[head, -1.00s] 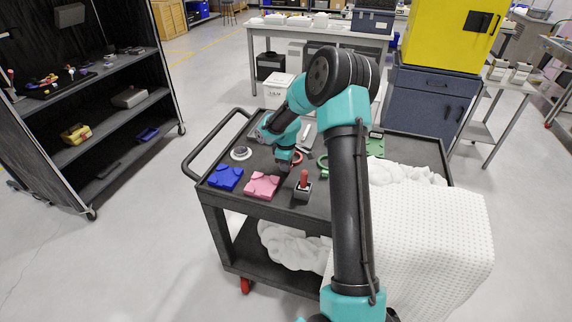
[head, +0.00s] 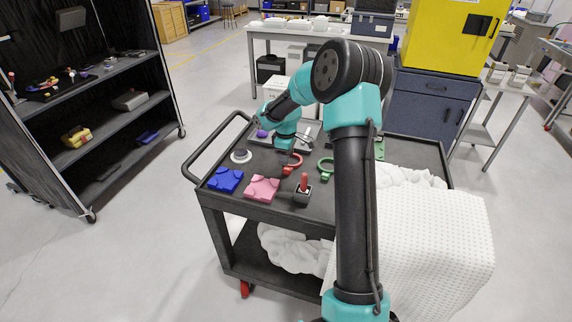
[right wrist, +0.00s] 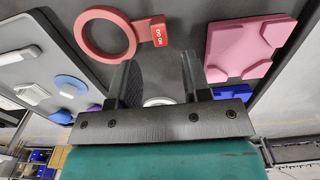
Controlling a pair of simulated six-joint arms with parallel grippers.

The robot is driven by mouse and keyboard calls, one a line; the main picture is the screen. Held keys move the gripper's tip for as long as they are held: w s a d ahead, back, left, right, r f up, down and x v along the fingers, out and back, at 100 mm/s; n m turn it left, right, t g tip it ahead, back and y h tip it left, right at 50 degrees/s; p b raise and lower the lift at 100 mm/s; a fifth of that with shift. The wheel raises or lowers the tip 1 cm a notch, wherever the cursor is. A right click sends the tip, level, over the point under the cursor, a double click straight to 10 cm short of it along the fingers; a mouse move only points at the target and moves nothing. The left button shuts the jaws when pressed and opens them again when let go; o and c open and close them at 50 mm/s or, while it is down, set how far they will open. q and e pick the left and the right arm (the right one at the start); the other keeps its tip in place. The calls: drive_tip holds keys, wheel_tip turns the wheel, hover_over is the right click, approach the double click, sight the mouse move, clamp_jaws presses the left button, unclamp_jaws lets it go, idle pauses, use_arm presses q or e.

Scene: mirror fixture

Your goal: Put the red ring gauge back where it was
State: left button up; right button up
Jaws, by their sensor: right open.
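The red ring gauge (head: 291,168) lies flat on the dark cart top (head: 222,203), behind the pink block. It also shows large in the right wrist view (right wrist: 82,36), with a lettered tab on its right side. My right gripper (right wrist: 155,78) is open, with nothing between its fingers. It hangs above the cart top near the red ring, which lies beyond the fingertips and apart from them. In the head view the right gripper (head: 285,149) is partly hidden by its own wrist. My left gripper is not in view.
A pink block (head: 262,187) and a blue block (head: 225,179) sit at the cart's front left. A red-handled piece (head: 303,188), a green ring (head: 325,167) and a pale round piece (head: 241,156) stand nearby. White cloth (head: 440,225) covers the right front.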

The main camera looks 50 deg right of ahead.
wheel_tip(320, 180, up, 6)
drive_tip(key=shift+r, duration=0.25)
idle(0.5)
